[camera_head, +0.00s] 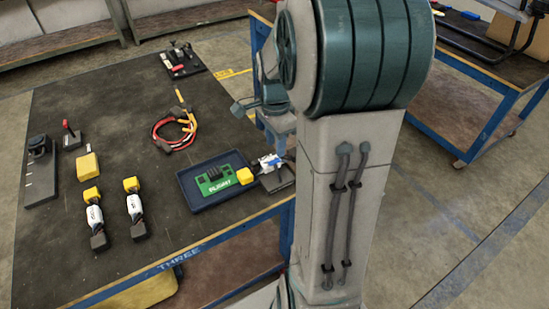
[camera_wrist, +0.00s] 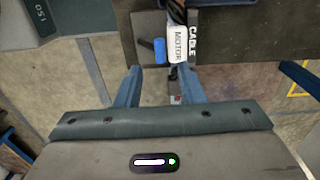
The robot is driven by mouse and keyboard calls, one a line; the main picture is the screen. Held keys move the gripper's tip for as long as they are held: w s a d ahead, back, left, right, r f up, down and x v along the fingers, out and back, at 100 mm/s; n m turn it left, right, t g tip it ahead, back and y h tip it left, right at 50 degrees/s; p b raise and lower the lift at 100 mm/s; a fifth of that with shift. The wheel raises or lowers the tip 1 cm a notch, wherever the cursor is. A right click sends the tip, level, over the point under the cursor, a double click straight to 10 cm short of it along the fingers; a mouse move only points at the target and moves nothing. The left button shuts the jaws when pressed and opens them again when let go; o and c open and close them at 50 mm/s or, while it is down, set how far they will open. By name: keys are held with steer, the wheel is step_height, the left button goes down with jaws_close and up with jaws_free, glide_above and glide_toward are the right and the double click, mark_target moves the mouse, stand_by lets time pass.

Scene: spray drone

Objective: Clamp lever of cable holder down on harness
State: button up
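The cable holder (camera_head: 283,180) sits at the right side of the table, partly hidden by my arm. In the wrist view its dark base (camera_wrist: 148,24) carries white lettering "CABLE". Its lever has a blue grip (camera_wrist: 160,50), seen end-on; I cannot tell its exact tilt. A harness with a white sleeve marked "MOTOR" (camera_wrist: 179,44) lies at the holder, right of the blue grip. In the head view, a yellow connector (camera_head: 245,175) shows just left of the holder. My gripper (camera_wrist: 160,72) is open, its fingers apart, with the blue grip beyond the gap, apparently untouched.
A dark blue tray (camera_head: 198,200) with a green board (camera_head: 217,180) is left of the holder. Red, black and yellow cables (camera_head: 175,130) lie behind. The table's front edge is close.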

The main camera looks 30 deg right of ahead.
mark_target(276, 160)
step_height(276, 160, down, 5)
steer(key=shift+r+b, duration=0.1)
steer(key=shift+b, duration=0.35)
jaws_close()
steer(key=shift+p, duration=0.45)
steer(key=shift+w+g, duration=0.2)
steer(key=shift+g, duration=0.2)
steer(key=shift+w+f+g+p, duration=0.2)
steer(key=shift+f+g+p, duration=0.1)
steer(key=shift+p, duration=0.3)
